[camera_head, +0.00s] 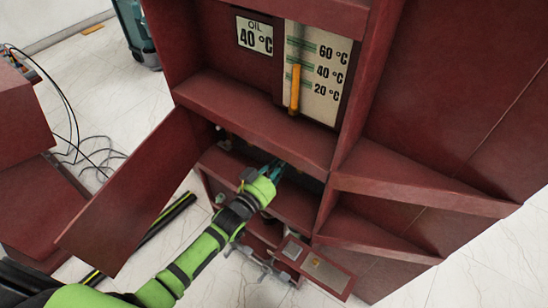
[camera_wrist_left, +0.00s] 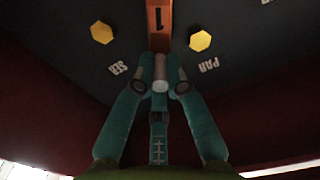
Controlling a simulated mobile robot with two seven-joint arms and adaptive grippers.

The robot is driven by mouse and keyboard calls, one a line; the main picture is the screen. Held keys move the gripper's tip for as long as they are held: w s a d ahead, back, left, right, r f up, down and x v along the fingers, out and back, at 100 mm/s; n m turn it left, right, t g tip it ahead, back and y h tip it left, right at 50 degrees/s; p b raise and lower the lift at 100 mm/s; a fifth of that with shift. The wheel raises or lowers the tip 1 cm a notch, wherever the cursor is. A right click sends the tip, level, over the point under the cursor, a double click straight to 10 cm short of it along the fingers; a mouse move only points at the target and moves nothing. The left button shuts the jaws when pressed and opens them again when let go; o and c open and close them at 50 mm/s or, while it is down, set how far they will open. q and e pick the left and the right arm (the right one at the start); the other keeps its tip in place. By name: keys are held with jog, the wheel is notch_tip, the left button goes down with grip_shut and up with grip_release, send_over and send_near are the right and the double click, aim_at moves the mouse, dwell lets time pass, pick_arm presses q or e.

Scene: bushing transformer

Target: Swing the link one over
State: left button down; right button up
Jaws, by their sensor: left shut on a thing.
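In the left wrist view, the orange-brown link (camera_wrist_left: 159,22) with a dark mark like a 1 comes down from the top edge. My left gripper (camera_wrist_left: 160,66) is shut on its lower end. This end lies between a yellow hex stud (camera_wrist_left: 102,33) beside the label SER and another yellow hex stud (camera_wrist_left: 200,40) beside the label PAR. It appears apart from both, a little nearer the PAR stud. The link's other end is out of frame. In the head view, my left gripper (camera_head: 276,167) reaches into the cabinet recess, and the link is hidden. My right gripper is out of view.
A dark red cabinet (camera_head: 250,105) surrounds the recess, with an oil temperature gauge (camera_head: 313,75) above. An open door panel (camera_head: 140,190) stands left of my left arm. A small open flap (camera_head: 315,268) hangs below right. Cables (camera_head: 75,140) lie on the floor.

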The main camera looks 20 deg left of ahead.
pick_arm(q)
jog(key=shift+s+d+f+m+b, duration=0.25)
jog(key=shift+d+f+m+b, duration=0.5)
jog(key=shift+m, duration=0.6)
jog(key=shift+s+d+f+m+b, duration=0.2)
jog(key=shift+d+f+m+b, duration=0.3)
jog(key=shift+f+m, duration=0.65)
jog(key=shift+s+d+f+m+b, duration=0.25)
jog(key=shift+d+f+m+b, duration=0.35)
jog(key=shift+m, duration=1)
jog(key=c, duration=1.3)
grip_release()
jog(key=shift+d, duration=0.1)
jog(key=shift+o, duration=0.2)
jog(key=shift+s, duration=0.15)
jog(key=v, duration=1.1)
jog(key=shift+s+a, duration=0.2)
jog(key=shift+s, duration=0.15)
